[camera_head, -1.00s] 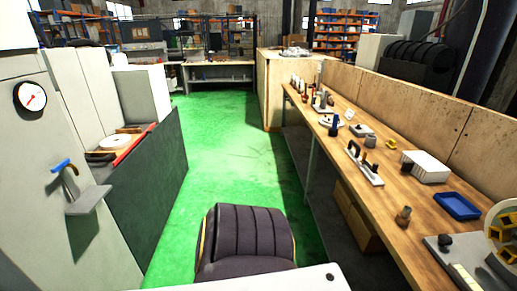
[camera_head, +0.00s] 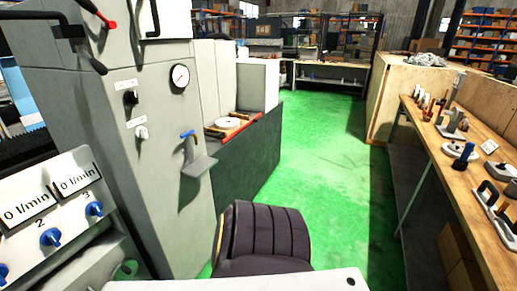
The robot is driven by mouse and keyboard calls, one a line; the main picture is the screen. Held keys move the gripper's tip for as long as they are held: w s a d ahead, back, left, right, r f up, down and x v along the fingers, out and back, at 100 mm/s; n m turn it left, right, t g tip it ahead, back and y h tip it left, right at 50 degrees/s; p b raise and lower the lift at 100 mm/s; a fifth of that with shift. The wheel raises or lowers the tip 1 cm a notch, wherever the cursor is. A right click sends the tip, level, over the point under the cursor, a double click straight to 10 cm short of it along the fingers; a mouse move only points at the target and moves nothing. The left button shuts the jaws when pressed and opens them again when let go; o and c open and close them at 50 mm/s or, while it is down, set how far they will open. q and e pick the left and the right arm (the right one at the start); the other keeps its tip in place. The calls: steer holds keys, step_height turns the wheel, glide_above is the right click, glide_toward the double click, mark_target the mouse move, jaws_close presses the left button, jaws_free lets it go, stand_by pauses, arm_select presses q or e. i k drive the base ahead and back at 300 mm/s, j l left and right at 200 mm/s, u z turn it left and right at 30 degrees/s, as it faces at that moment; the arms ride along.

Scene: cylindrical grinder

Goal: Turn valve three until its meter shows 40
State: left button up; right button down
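The control panel (camera_head: 108,225) shows at the lower left, cut off by the picture's left edge. Valve three (camera_head: 94,209) is a blue knob just below the printed number 3. Its meter (camera_head: 76,180) is a white display above it and reads 0 l/min. Valve two (camera_head: 50,237) is a like blue knob to its left, under a meter (camera_head: 26,205) that also reads 0 l/min. Part of another blue knob (camera_head: 3,271) shows at the left edge. Neither of my grippers is in view, and nothing is seen touching the knobs.
A tall grey machine cabinet (camera_head: 165,215) with a round gauge (camera_head: 180,76), switches and a blue-handled tap (camera_head: 187,134) stands behind the panel. A wooden workbench (camera_head: 462,192) with tools runs along the right. The green floor (camera_head: 320,150) between them is open.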

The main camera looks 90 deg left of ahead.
mark_target(95, 208)
steer(key=u, duration=4.35)
